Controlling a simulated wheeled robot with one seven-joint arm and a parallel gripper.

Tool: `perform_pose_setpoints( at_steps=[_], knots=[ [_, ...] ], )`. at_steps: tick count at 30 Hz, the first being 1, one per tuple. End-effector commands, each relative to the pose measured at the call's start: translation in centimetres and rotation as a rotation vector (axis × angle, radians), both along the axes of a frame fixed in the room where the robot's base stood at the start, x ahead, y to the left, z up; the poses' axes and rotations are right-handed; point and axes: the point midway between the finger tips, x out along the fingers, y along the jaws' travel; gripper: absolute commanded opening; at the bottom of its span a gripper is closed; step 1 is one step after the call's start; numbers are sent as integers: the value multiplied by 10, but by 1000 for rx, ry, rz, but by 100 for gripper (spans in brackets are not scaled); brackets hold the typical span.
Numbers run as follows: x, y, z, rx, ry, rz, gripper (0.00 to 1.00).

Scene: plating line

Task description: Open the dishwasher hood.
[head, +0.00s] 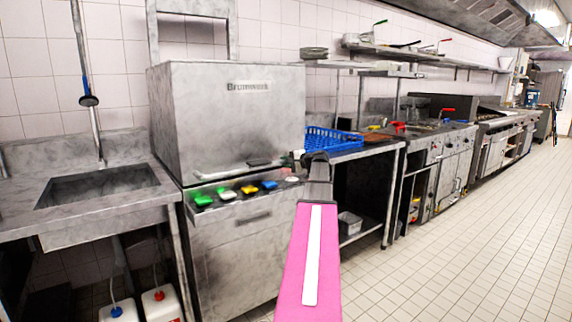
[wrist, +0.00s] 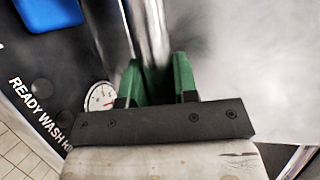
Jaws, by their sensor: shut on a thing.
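The dishwasher (head: 225,115) is a grey steel box-type machine. Its hood (head: 270,125) is down, its lower edge just above the front control panel. My gripper (wrist: 157,82) has green fingers, one on each side of a shiny metal bar, the hood handle (wrist: 153,35), and is shut on it. In the head view my pink arm reaches to the front right of the hood, and its dark wrist covers most of the gripper there.
Coloured buttons (head: 230,194) line the panel; a dial (wrist: 98,97) shows in the wrist view. A blue rack (head: 333,140) stands on the counter to the right. A sink (head: 98,184) is at the left. The tiled floor (head: 470,235) at right is clear.

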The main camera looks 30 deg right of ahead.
Motion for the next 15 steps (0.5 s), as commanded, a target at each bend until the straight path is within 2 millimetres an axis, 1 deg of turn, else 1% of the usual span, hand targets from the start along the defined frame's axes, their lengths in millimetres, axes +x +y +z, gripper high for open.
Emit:
perform_pose_setpoints(
  at_steps=[1,5,8,14,15],
  knots=[
    [0,0,8,1,-6,0,0],
    [0,0,30,1,-8,0,0],
    [1,-1,54,-1,-7,0,0],
    [1,-1,116,-1,-9,-1,0],
    [1,-1,130,-1,-9,-1,0]
  ],
)
